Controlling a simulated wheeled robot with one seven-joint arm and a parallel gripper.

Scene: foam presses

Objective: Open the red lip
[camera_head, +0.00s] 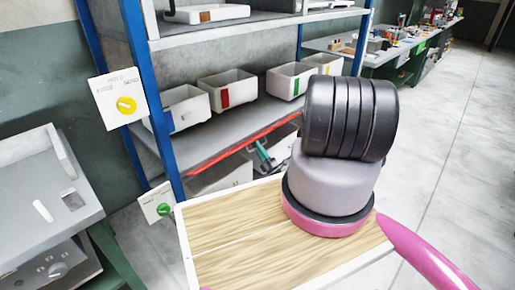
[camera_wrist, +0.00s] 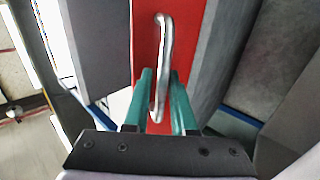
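The red lip (camera_head: 236,147) shows in the head view as a long thin red edge slanting along the lower shelf. In the wrist view it is a red panel (camera_wrist: 183,30) with a curved metal handle (camera_wrist: 163,40). My gripper (camera_wrist: 161,88) has teal fingers, one on each side of the handle's lower end, with red surface visible between them. The fingers look apart, not closed on the handle; whether one touches it I cannot tell. In the head view my gripper (camera_head: 262,151) is just beside the red lip, partly hidden by my arm.
A blue-framed shelf (camera_head: 215,36) holds several white bins (camera_head: 228,90). Signs with a yellow knob (camera_head: 126,104) and a green knob (camera_head: 164,209) hang on its left post. A grey machine (camera_head: 40,195) stands at left. The floor (camera_head: 450,150) at right is clear.

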